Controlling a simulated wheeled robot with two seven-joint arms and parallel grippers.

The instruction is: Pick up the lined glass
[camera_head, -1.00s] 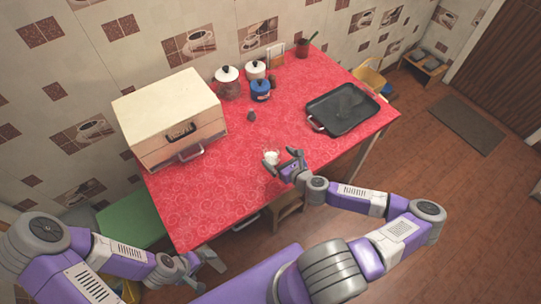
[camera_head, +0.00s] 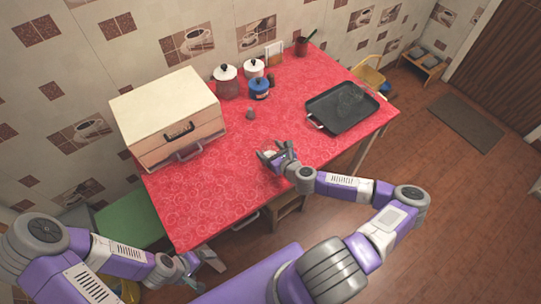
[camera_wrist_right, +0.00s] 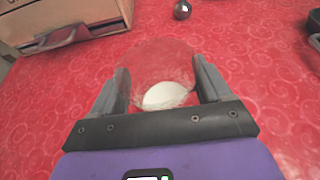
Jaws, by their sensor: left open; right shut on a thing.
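The glass (camera_wrist_right: 160,65) is clear, with something white in its bottom, and stands between the fingers of my right gripper (camera_wrist_right: 157,85) in the right wrist view. The right gripper is shut on it, one finger on each side. In the head view my right gripper (camera_head: 272,156) is over the front part of the red counter and hides most of the glass. My left gripper (camera_head: 200,268) is open and empty, low beside the counter's front left corner. I cannot make out lines on the glass.
A cream bread box (camera_head: 165,115) stands at the left of the red counter (camera_head: 215,195). A black tray (camera_head: 342,107) lies at the right. A small dark item (camera_head: 250,113) sits mid-counter.

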